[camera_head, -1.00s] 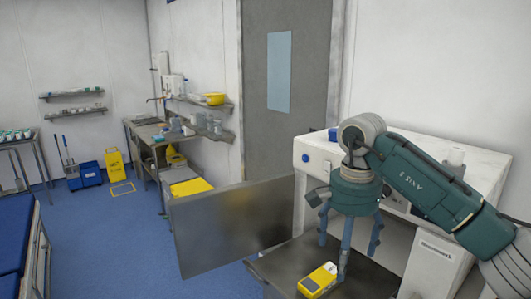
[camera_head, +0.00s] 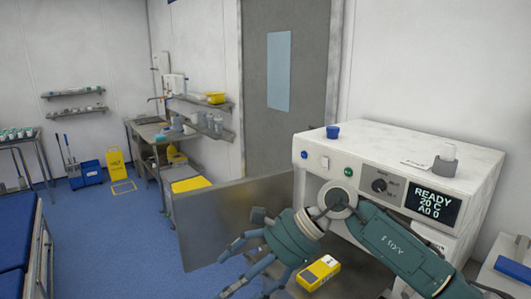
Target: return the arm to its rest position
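My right arm (camera_head: 395,245) comes in from the lower right. Its green, several-fingered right gripper (camera_head: 238,268) points down and to the left in front of the white machine (camera_head: 440,150). Its fingers are spread open and nothing shows between them. A yellow handheld device (camera_head: 318,272) lies on the dark surface just right of the gripper, apart from the fingers. My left gripper is not in view.
The machine's display (camera_head: 433,204) reads READY 20 C. A blue cap (camera_head: 333,132) and a grey-white cylinder (camera_head: 445,160) stand on top of it. A grey panel (camera_head: 200,225) stands behind the gripper. Blue floor (camera_head: 110,225) is open to the left.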

